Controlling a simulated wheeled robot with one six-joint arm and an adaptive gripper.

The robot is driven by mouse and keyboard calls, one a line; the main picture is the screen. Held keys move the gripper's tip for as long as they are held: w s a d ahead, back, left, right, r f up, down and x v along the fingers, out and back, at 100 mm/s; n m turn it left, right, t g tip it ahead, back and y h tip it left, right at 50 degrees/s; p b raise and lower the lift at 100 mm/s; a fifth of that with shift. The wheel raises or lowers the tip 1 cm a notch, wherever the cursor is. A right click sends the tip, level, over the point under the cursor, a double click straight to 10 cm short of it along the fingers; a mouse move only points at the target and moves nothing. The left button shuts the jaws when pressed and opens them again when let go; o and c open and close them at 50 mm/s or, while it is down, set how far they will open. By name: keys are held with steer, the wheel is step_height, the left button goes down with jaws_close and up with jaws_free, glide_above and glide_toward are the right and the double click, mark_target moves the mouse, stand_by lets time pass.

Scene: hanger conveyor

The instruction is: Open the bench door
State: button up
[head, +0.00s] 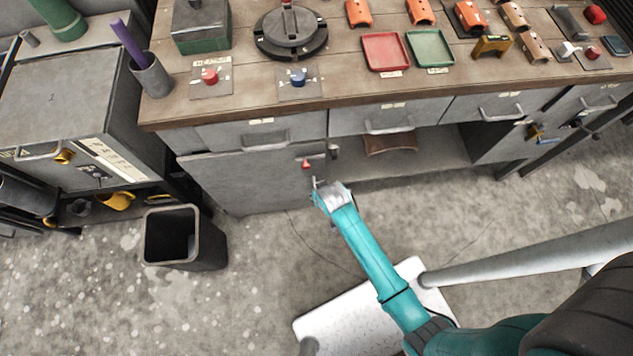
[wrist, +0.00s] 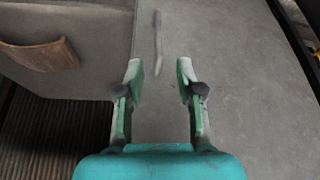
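The bench door (head: 245,182) is a flat grey panel low at the left of the wooden bench and looks shut. It fills much of the wrist view (wrist: 235,75). Its handle (wrist: 157,45) is a thin upright bar near the door's edge, ahead of my gripper and in line with the gap between the fingers. My gripper (wrist: 159,64) is open and empty, with green-lined fingers on both sides of that gap. In the head view my gripper (head: 323,190) is at the door's right edge and partly hides the handle area. I cannot tell whether it touches the handle.
An open shelf with a brown curved piece (head: 390,144) lies right of the door. A small latch (head: 333,151) sits above the door's right corner. A dark bin (head: 186,240) stands on the floor in front of the door's left end. Drawers (head: 262,132) run above.

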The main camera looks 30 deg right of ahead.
steer(key=x, duration=0.5)
steer(key=w+x, duration=0.1)
steer(key=x, duration=0.5)
steer(key=shift+w+d, duration=0.1)
jaws_close()
